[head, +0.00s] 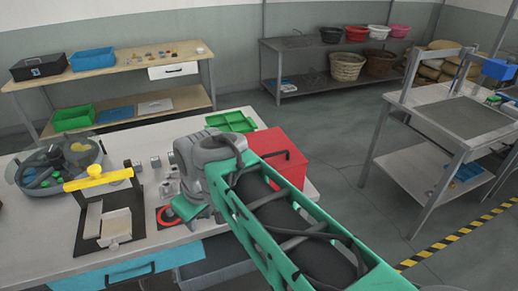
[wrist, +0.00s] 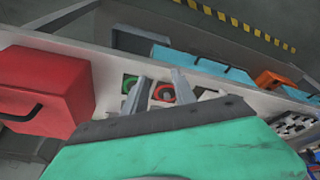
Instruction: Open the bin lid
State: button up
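The bin looks to be the red box (head: 290,150) with a black handle (head: 277,155) on the right end of the near workbench (head: 140,250). My arm covers part of it in the head view. In the wrist view the red bin (wrist: 45,85) is at the left, its black handle (wrist: 22,113) showing on the near side; its lid looks closed. My gripper (wrist: 160,78) is to the right of the bin there, with two grey fingers apart and nothing held. A red ring (wrist: 163,92) on the bench shows between the fingers.
A green tray (head: 231,122) lies behind my wrist. A yellow-handled press (head: 100,182) and a round grey container (head: 58,163) stand left on the bench. Small metal parts (head: 155,162) lie between. The floor right of the bench (head: 345,170) is clear.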

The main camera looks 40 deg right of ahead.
jog(key=w+d+r+n, duration=0.5)
jog(key=w+d+r, duration=0.1)
jog(key=d, duration=0.5)
jog(key=n+g, duration=0.1)
jog(key=n, duration=0.6)
send_near(276, 153)
jog(key=shift+h, duration=0.4)
jog(key=b+x, duration=0.1)
jog(key=x, duration=0.1)
jog(key=b+x, duration=0.1)
jog(key=x, duration=0.1)
jog(key=a+b+x, duration=0.1)
jog(key=b+x, duration=0.1)
jog(key=x, duration=0.1)
jog(key=shift+w+d+f, duration=0.1)
jog(key=shift+f, duration=0.3)
jog(key=shift+c, duration=0.4)
grip_shut()
